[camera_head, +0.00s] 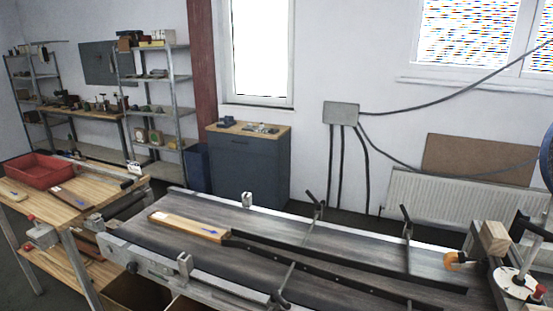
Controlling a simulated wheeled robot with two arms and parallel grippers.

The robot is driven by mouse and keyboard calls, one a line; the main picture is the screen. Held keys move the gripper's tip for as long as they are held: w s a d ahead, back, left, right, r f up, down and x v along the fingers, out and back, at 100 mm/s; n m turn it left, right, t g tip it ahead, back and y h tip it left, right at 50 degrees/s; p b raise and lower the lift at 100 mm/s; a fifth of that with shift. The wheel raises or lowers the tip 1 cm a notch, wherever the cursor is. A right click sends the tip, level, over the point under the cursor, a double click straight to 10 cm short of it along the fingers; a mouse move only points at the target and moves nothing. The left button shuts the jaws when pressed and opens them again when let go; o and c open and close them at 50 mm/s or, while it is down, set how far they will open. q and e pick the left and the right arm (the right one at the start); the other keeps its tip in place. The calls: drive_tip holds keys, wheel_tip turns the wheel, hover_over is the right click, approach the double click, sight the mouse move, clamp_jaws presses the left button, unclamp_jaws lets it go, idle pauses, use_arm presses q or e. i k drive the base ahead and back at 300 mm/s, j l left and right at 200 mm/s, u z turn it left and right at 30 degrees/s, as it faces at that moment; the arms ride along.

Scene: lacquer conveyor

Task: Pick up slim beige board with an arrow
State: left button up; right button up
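A slim beige board (180,224) lies flat near the left end of the grey conveyor belt (290,222). A small blue arrow mark shows near its right end, close to where the dark guide rail (300,267) begins. I cannot tell whether the board touches that rail. On the wooden table at the left lie a darker brown board (72,198) with a blue mark and a small light board (12,192), also with a blue mark. Neither of my grippers shows in this view.
A red tray (38,168) sits on the wooden table (107,180). Posts with dark handles (316,205) stand along the conveyor edges. A wooden block (494,237) and an orange part (455,259) are at the right end. The belt left of the rails is mostly clear.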

sight(202, 230)
drive_tip(key=i+j+z, duration=0.1)
drive_tip(key=j+z, duration=0.8)
drive_tip(key=j, duration=0.55)
drive_tip(key=j+z, duration=0.15)
drive_tip(key=j, duration=0.4)
drive_tip(key=k+j, duration=0.1)
drive_tip(key=j, duration=0.4)
drive_tip(key=j+z, duration=0.15)
drive_tip(key=j, duration=0.4)
drive_tip(key=k+j, duration=0.15)
drive_tip(key=j, duration=0.4)
drive_tip(key=j+z, duration=0.15)
drive_tip(key=j, duration=0.35)
drive_tip(key=k+j, duration=0.1)
drive_tip(key=j, duration=0.35)
drive_tip(key=k+j, duration=0.1)
drive_tip(key=j, duration=0.35)
drive_tip(key=k+j, duration=0.1)
drive_tip(key=j, duration=0.35)
drive_tip(key=k+j, duration=0.1)
drive_tip(key=j, duration=0.35)
drive_tip(key=i, duration=0.5)
